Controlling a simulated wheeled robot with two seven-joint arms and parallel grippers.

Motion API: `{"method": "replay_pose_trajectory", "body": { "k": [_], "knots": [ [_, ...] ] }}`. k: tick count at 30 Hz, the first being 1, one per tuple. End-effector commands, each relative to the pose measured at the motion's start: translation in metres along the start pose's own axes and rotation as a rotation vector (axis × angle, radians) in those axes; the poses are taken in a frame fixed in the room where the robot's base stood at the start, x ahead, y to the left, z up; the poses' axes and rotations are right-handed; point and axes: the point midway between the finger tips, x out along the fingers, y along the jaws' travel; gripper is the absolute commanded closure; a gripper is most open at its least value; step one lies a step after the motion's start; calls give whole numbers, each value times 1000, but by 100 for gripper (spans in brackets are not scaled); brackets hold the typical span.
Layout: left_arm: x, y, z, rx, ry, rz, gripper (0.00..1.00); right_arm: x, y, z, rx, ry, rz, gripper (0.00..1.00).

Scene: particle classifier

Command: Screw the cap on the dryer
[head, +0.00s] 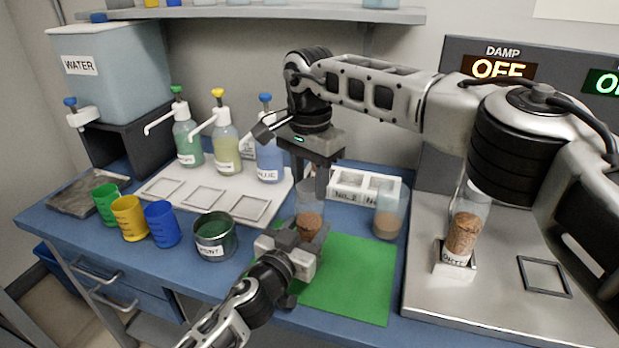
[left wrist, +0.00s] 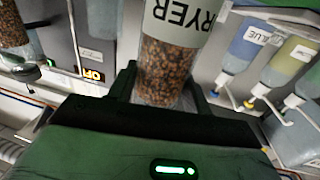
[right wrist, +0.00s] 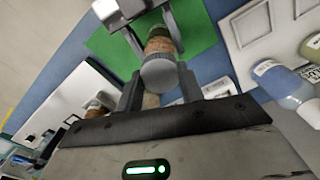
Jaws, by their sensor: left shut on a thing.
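The dryer (head: 311,222) is a clear tube with brown grains, standing up over the green mat in the head view. Its label, partly readable as "RYER", and its grains show close up in the left wrist view (left wrist: 168,68). My left gripper (head: 298,246) is shut around its lower part. My right gripper (head: 316,180) points down at the tube's top. In the right wrist view its fingers (right wrist: 159,80) flank a grey round top (right wrist: 160,73). I cannot tell whether this is the cap or whether the fingers press on it.
A second grain container (head: 388,224) stands right of the dryer, near a white tray (head: 349,184). Green, yellow and blue cups (head: 130,218) and a paint pot (head: 215,249) stand left. Pump bottles (head: 226,149) are behind. Another grain tube (head: 465,232) stands on the metal plate.

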Motion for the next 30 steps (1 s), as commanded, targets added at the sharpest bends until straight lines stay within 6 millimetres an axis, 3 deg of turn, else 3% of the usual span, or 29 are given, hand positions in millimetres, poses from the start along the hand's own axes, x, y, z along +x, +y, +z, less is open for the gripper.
{"method": "replay_pose_trajectory", "body": {
  "k": [10, 14, 30],
  "knots": [
    [0, 0, 2, -1, -3, -1, 100, 0, 0, 0, 7, 0, 1, 92],
    [0, 0, 2, -1, -4, -1, 100, 0, 0, 0, 133, 0, 1, 92],
    [0, 0, 2, -2, -4, -1, 100, 1, 0, 0, 1508, -1, 0, 92]
  ]
}}
